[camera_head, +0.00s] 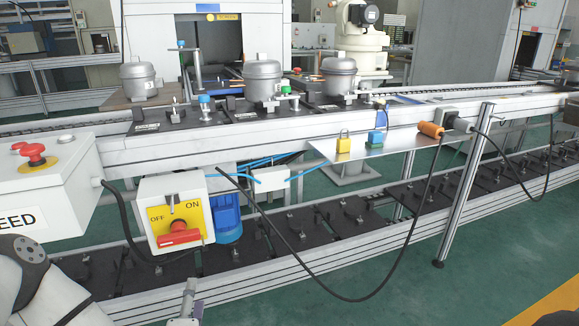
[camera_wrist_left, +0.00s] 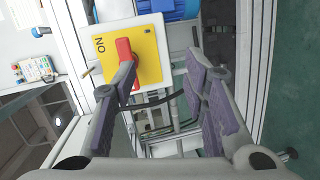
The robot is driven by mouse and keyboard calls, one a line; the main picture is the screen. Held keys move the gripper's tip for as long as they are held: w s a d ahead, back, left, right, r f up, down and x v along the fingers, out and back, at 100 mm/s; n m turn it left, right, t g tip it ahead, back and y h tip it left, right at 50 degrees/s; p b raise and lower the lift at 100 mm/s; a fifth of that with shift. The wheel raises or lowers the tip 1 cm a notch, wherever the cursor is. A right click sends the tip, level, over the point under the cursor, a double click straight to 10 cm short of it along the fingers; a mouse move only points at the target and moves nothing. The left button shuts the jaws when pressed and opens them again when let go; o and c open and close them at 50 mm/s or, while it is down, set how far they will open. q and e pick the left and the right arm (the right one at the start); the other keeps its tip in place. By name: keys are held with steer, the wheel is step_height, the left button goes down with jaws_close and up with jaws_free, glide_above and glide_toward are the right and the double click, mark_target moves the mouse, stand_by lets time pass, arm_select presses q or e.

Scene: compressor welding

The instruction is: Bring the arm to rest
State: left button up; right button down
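My left arm comes in at the lower left of the head view. The tip of my left gripper (camera_head: 188,303) shows at the bottom edge, below the switch box. In the left wrist view, my left gripper (camera_wrist_left: 160,105) is open, its two purple-padded fingers wide apart with nothing held between them. The red switch handle (camera_head: 179,237) lies roughly level on the yellow ON/OFF plate (camera_head: 194,213). In the left wrist view, the left finger overlaps part of the red handle (camera_wrist_left: 124,52); I cannot tell whether they touch. My right gripper is not in view.
A white shelf (camera_head: 386,142) holds a yellow padlock (camera_head: 343,145), a blue block (camera_head: 375,138) and an orange-handled tool (camera_head: 430,130). A red stop button (camera_head: 33,152) tops the left control box. A black cable (camera_head: 300,262) hangs in front of the conveyor. Green floor is clear at right.

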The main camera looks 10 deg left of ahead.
arm_select(q)
steer(key=s+d+f+m+g+h+p, duration=0.2)
steer(key=s+d+f+m+g+h, duration=0.3)
steer(key=s, duration=0.4)
steer(key=s+d+f+m+g+h+p, duration=0.1)
steer(key=s+d+f+m+g+h, duration=0.25)
steer(key=s+d+m, duration=0.55)
steer(key=s+a+r+m+g+y+p, duration=0.1)
steer(key=s+a+m+g, duration=0.2)
steer(key=s, duration=0.8)
steer(key=s+a+r+m+g+y+p, duration=0.1)
steer(key=s+a+m+g, duration=0.2)
steer(key=s, duration=0.8)
steer(key=a+g, duration=0.2)
steer(key=g, duration=0.1)
steer(key=shift+s+a+r+y, duration=0.3)
steer(key=shift+s+a+y, duration=0.05)
steer(key=shift+a, duration=0.05)
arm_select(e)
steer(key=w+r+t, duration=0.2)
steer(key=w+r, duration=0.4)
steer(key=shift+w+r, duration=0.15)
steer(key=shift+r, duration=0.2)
arm_select(q)
steer(key=shift+s, duration=0.1)
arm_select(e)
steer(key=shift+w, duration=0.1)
